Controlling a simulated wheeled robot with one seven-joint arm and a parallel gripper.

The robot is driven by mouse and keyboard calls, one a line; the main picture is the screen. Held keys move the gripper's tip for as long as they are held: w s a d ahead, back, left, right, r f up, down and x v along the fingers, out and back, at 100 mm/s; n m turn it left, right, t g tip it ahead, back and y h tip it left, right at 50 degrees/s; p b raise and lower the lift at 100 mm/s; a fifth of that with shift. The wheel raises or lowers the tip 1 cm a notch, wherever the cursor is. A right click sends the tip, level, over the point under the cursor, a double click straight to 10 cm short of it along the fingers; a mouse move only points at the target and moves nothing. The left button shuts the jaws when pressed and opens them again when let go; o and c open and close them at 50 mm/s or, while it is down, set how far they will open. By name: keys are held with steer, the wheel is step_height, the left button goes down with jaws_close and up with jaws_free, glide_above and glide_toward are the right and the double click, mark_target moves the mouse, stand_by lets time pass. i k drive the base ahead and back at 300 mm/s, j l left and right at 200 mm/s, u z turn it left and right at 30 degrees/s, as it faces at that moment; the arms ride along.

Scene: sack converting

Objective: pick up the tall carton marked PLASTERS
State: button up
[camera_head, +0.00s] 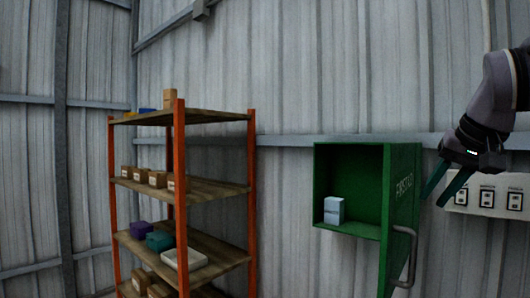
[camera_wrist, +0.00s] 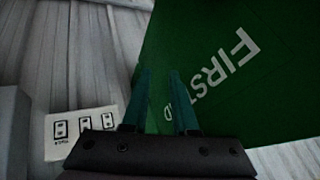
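A small pale blue-white carton (camera_head: 334,210) stands upright on the floor of an open green first-aid cabinet (camera_head: 352,146) in the head view. Its marking is too small to read, so I cannot tell whether it says PLASTERS. My gripper (camera_head: 432,202) is open and empty, to the right of the cabinet door, with its fingers pointing down and left. In the wrist view my gripper (camera_wrist: 160,76) shows a clear gap between its two teal fingers, in front of the green door. The carton is not visible in the wrist view.
The cabinet door (camera_head: 400,205), lettered FIRST, stands open with a grey handle (camera_head: 404,255), between my gripper and the carton. A switch panel (camera_head: 490,196) is on the wall at right. An orange-posted shelf rack (camera_head: 252,180) with boxes and trays stands at left.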

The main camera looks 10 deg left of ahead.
mark_target(169, 94)
steer(key=k+l+u, duration=0.1)
steer(key=u, duration=0.2)
steer(key=k+u, duration=0.25)
steer(key=i+u, duration=0.15)
steer(key=u, duration=0.25)
steer(key=i+l+u, duration=0.1)
steer(key=i+u, duration=0.25)
steer(key=i+l, duration=0.1)
steer(key=i, duration=0.5)
